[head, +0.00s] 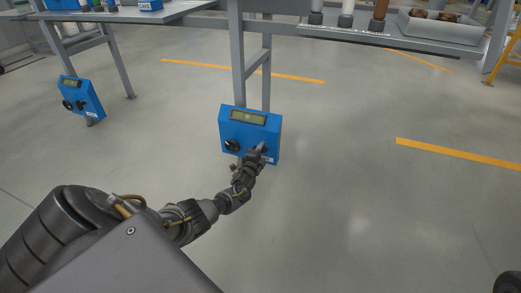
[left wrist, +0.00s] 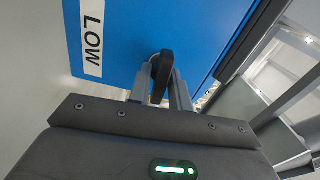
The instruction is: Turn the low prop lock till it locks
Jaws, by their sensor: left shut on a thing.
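A blue box (head: 227,127) with a small display (head: 248,118) is fixed to a grey stand, low near the floor, in the middle of the head view. It has a black knob (head: 232,146) at left and a second knob at right, mostly hidden by my left gripper (head: 259,153). The left wrist view shows a white label reading LOW (left wrist: 92,36) on the blue face. Beside it, the fingers of my left gripper (left wrist: 161,82) are shut on the black low prop lock knob (left wrist: 163,62), one finger on each side. My right gripper is not in view.
Another blue box (head: 83,97) with knobs hangs on a table leg at left. A grey shelf (head: 400,43) with cylinders and a tray (head: 441,27) stands above at the back right. The floor around the box is clear, with orange lines (head: 460,153).

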